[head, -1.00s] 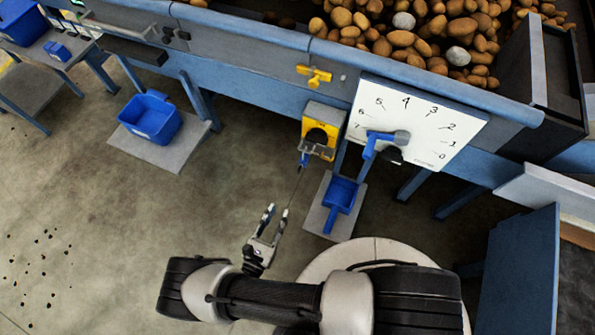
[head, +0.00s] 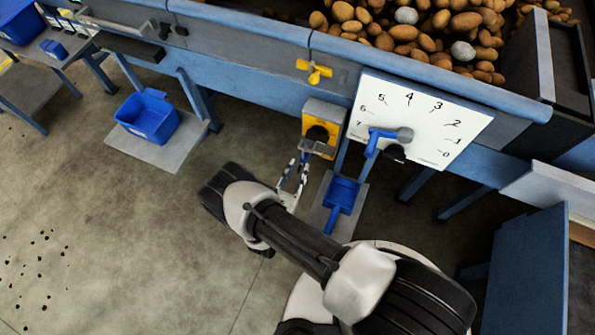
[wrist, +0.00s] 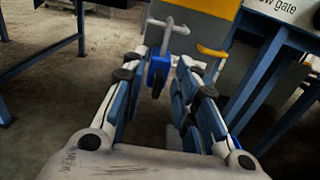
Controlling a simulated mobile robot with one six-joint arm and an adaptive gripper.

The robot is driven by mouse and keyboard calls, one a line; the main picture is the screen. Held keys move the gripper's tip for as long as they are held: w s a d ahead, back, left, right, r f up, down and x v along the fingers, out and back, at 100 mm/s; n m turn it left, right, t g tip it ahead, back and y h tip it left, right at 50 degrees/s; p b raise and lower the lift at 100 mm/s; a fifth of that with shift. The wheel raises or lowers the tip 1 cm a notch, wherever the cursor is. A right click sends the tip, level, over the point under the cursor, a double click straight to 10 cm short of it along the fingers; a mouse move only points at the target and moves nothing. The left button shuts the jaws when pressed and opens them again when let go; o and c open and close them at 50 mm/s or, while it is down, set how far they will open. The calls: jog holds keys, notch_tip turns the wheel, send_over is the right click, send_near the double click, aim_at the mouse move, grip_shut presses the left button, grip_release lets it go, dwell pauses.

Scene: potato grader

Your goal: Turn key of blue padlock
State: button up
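The blue padlock (wrist: 158,72) hangs from a grey metal bar below the yellow panel (wrist: 205,18) in the wrist view. No key can be made out on it. My gripper (wrist: 166,58) is open, with its fingers spread to the left and right of the padlock's line and nothing between them that I can see held. The padlock shows beyond the gap near the fingertips; contact cannot be told. In the head view my gripper (head: 297,163) is just below the yellow box (head: 326,148), and its fingers mostly hide the padlock.
A white dial plate with a blue lever (head: 372,143) is right of the yellow box. A blue scoop (head: 341,193) lies on a grey board close to my gripper's right. A blue bin (head: 150,120) stands at left. Table legs stand at both sides; open floor lies left.

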jog(key=shift+c, duration=0.2)
grip_shut()
dwell(0.4)
